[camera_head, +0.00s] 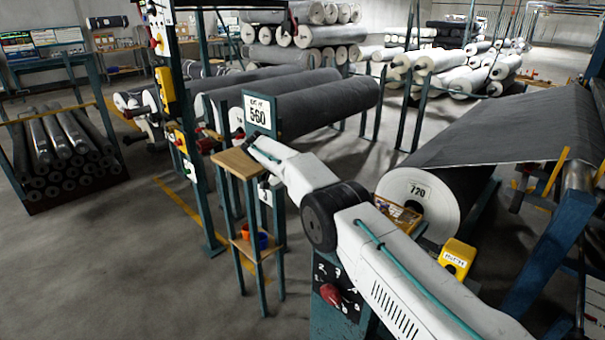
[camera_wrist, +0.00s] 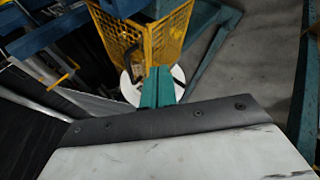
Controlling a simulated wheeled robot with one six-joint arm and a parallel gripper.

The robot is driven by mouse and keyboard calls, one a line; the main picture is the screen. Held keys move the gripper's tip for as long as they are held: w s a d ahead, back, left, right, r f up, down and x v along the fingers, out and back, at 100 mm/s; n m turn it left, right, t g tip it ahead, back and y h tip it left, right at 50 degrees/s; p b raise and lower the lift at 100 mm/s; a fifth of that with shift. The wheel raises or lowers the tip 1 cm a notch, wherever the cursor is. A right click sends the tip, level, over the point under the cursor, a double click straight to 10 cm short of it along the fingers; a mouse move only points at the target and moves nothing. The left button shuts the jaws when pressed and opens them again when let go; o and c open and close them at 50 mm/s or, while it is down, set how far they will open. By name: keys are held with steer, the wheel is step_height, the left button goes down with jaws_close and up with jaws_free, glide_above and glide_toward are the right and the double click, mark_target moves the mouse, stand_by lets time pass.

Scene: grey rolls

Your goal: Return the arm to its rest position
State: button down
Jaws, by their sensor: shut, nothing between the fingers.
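My arm, white with a black joint and a teal cable, reaches from the lower right to the middle of the head view. Its far end is beside the wooden-topped stand (camera_head: 236,162) and in front of the 560 sign (camera_head: 258,113). I cannot make out the fingertips there. In the wrist view my gripper (camera_wrist: 157,84) shows as teal fingers close together, shut and empty. Beyond them are a yellow mesh guard (camera_wrist: 128,38) and a pale round disc (camera_wrist: 130,90); I cannot tell if they touch anything.
A large grey roll marked 720 (camera_head: 417,192) lies right of my arm, with a yellow box (camera_head: 457,258) nearer. A teal post (camera_head: 207,190) stands left of the stand. Grey rolls (camera_head: 310,103) lie behind. A rack of dark rolls (camera_head: 62,150) is at left. The floor at lower left is clear.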

steer(key=s+f+n+g+y, duration=0.1)
steer(key=s+f+n, duration=0.2)
steer(key=f+n, duration=0.15)
steer(key=s+d+r+n+g+y, duration=0.1)
steer(key=s+d+r+y, duration=0.1)
steer(key=s+d+r, duration=0.75)
steer(key=s+d+r+n+y, duration=0.1)
steer(key=s+d+r+y, duration=0.2)
steer(key=s+d+r, duration=0.65)
steer(key=s+d+r+m+t+y, duration=0.1)
steer(key=s+d+r, duration=0.1)
steer(key=s, duration=0.9)
steer(key=s+d+r+t, duration=0.1)
steer(key=s+d+r, duration=0.2)
steer(key=s, duration=0.8)
steer(key=s+d+r+m+t+y, duration=0.1)
steer(key=s+d+r+t, duration=0.1)
steer(key=s, duration=0.9)
steer(key=shift+s+d+r+m+y, duration=0.35)
steer(key=shift+d+r, duration=0.25)
steer(key=shift+r, duration=0.2)
